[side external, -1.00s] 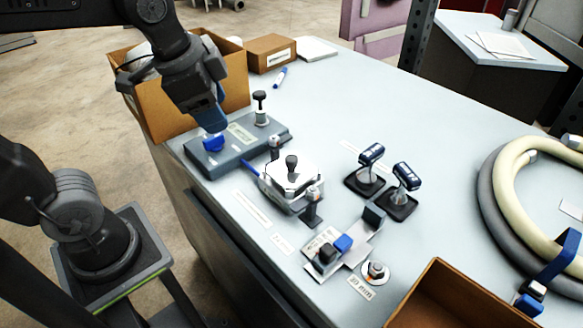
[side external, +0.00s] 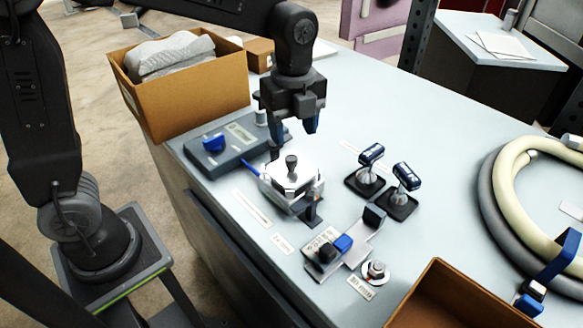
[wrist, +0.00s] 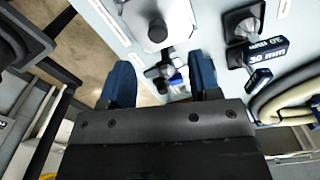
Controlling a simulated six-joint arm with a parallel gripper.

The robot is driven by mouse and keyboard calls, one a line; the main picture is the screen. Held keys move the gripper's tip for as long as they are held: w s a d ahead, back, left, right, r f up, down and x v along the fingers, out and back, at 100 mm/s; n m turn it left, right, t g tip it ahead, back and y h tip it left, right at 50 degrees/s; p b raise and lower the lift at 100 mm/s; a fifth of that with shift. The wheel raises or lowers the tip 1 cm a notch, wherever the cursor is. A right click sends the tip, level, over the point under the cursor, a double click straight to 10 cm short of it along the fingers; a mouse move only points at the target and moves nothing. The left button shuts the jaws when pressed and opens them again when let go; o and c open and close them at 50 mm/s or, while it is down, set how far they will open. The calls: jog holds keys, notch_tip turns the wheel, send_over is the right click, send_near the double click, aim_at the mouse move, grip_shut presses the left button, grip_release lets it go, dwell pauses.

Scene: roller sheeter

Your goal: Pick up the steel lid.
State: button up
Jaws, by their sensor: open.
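The steel lid (side external: 280,180), shiny with a dark knob (side external: 291,161) on top, sits on a square metal body in the middle of the bench. It also shows at the top of the wrist view, with its knob (wrist: 157,31) facing the camera. My gripper (side external: 293,130) points down, with blue fingertips apart and nothing between them. It hangs above and just behind the lid in the side view, not touching the knob. In the wrist view my gripper (wrist: 160,82) has its two blue fingers spread, and the knob lies above the gap between them.
A grey device with a blue knob (side external: 213,142) lies left of the lid. Two dark-handled tools on black bases (side external: 372,155) stand to the right. A bracket with a blue block (side external: 343,243) is in front. A cardboard box (side external: 185,95) stands at the back left.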

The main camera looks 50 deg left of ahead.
aim_at(292, 157)
notch_tip(292, 157, down, 8)
jog(key=shift+s+a+r, duration=0.1)
jog(key=shift+r, duration=0.1)
dwell(0.3)
grip_shut()
dwell(0.4)
